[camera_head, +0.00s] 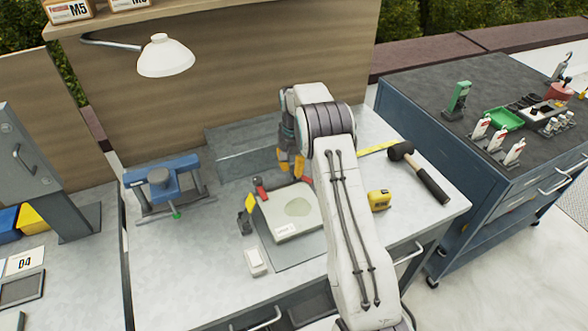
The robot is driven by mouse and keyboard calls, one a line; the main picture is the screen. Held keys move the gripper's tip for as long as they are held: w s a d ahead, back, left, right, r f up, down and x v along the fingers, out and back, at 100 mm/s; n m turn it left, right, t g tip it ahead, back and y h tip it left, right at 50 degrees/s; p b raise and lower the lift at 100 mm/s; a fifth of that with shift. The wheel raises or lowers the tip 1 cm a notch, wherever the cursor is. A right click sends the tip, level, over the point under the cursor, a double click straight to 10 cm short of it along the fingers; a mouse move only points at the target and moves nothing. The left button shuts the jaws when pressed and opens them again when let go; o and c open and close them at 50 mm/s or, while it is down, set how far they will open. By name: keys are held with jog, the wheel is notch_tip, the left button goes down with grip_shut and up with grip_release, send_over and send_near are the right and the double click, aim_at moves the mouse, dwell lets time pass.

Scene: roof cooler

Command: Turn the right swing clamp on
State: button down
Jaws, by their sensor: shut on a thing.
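A light grey block (291,218) with a rounded patch and a small label sits on a dark plate on the workbench. A swing clamp with a red tip (261,188) stands at its back left edge, beside a yellow tag. My gripper (291,164), with orange-yellow fingertips, points down at the back right of the block. It is shut on the right swing clamp (306,180), of which only a small red-orange part shows. My forearm and the fingers hide the rest, so the clamp's angle cannot be told.
A blue vise (162,187) stands at the left of the bench. A yellow tape measure (379,199) and a black mallet (421,174) lie right of my arm. A small white box (256,262) lies in front of the block. A lamp (165,57) hangs above the back left.

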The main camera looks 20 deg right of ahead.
aim_at(294, 167)
jog(key=m, duration=0.5)
jog(key=shift+f+m+b, duration=0.1)
jog(key=shift+m+b, duration=0.2)
jog(key=shift+m, duration=0.4)
jog(key=c, duration=1)
grip_release()
notch_tip(294, 167, up, 12)
jog(key=shift+r, duration=0.1)
dwell(0.4)
